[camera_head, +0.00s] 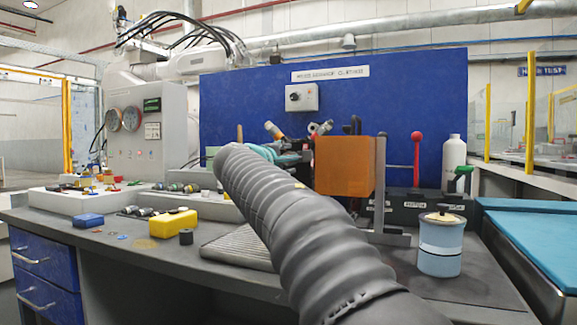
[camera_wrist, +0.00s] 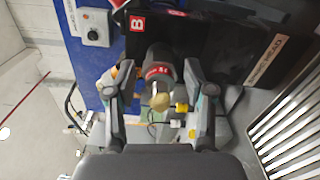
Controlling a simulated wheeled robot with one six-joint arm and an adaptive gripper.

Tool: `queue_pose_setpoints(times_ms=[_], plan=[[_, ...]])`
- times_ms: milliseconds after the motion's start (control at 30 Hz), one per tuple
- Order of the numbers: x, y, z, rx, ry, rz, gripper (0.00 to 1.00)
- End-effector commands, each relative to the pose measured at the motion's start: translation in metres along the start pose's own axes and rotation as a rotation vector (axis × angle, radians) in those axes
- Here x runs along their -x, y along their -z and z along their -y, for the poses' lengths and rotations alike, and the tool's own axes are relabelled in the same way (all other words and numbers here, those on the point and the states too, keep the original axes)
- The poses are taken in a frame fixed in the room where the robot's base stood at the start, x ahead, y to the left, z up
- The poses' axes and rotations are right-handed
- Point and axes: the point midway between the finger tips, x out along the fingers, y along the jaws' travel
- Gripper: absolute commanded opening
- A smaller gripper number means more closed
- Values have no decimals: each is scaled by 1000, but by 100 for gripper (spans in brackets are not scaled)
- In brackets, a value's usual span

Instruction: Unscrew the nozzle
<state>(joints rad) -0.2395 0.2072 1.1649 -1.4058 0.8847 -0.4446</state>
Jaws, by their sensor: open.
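In the wrist view, the likely nozzle (camera_wrist: 160,72) is a dark cylinder with a red label and a brass-coloured end facing the camera. My gripper (camera_wrist: 151,78) is open, with one finger to the left of this part and one to the right. Gaps show between the fingers and the part; I cannot tell how far the fingertips reach along it. In the head view, my dark ribbed arm covers much of the middle, and the nozzle cannot be made out with certainty.
An orange block (camera_head: 343,165) stands right of my arm. A blue-grey canister (camera_head: 440,245), a white bottle (camera_head: 453,155) and a red-knobbed lever (camera_head: 417,150) stand farther right. A yellow block (camera_head: 173,223) and a blue box (camera_head: 88,220) lie left. A blue panel (camera_head: 420,90) rises behind.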

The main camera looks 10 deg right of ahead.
Motion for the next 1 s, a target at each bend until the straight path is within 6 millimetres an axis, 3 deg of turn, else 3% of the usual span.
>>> queue_pose_setpoints(times_ms=[1000], plan=[[0, 1, 3, -613, 0, 0, 53]])
